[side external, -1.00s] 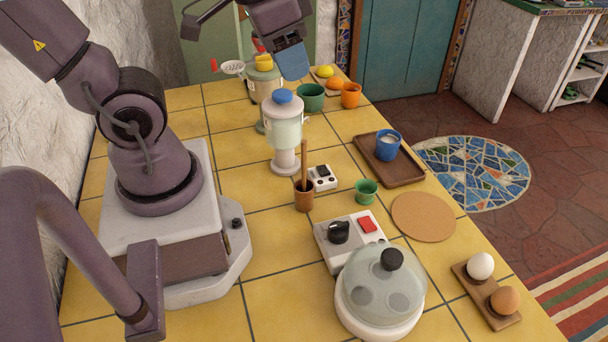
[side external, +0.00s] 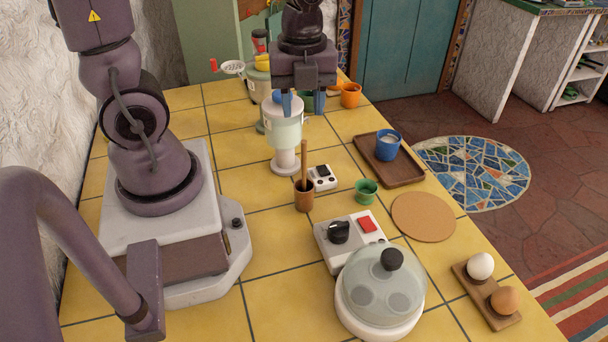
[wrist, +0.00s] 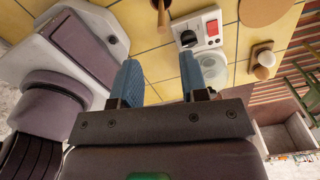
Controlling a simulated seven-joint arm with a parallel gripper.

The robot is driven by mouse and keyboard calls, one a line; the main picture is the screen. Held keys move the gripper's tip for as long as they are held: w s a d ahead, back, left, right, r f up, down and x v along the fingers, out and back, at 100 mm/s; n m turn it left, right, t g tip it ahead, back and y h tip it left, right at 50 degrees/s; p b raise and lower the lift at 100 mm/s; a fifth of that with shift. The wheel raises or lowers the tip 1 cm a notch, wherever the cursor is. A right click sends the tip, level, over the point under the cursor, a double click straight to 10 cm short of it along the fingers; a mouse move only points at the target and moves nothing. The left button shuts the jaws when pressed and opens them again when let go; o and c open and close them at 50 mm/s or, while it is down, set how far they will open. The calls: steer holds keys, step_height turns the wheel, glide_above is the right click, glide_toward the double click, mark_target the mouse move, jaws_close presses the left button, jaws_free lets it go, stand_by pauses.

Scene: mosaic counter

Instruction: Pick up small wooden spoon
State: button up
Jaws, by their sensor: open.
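The small wooden spoon (side external: 304,160) stands upright, slightly tilted, in a brown cup (side external: 303,199) left of a small white scale. Its lower end is hidden in the cup. In the wrist view the spoon (wrist: 162,17) shows at the top edge, beyond my fingertips. My gripper (side external: 303,104) points down with its blue fingers apart and empty. In the side view it appears above and farther back than the spoon, partly overlapping the blue-topped dispenser. The wrist view also shows the open fingers (wrist: 160,70) with nothing between them.
The blue-topped dispenser (side external: 284,140) stands behind the cup. The small white scale (side external: 321,178) and a green cup (side external: 366,191) are to its right. A white cooker with a clear lid (side external: 380,290) is in front. Bare yellow tiles (side external: 265,235) lie left of the cup.

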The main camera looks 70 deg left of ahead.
mark_target(304, 155)
step_height(304, 155, down, 11)
steer(key=shift+w+a+f, duration=0.1)
steer(key=shift+w, duration=0.05)
stand_by(0.4)
jaws_close()
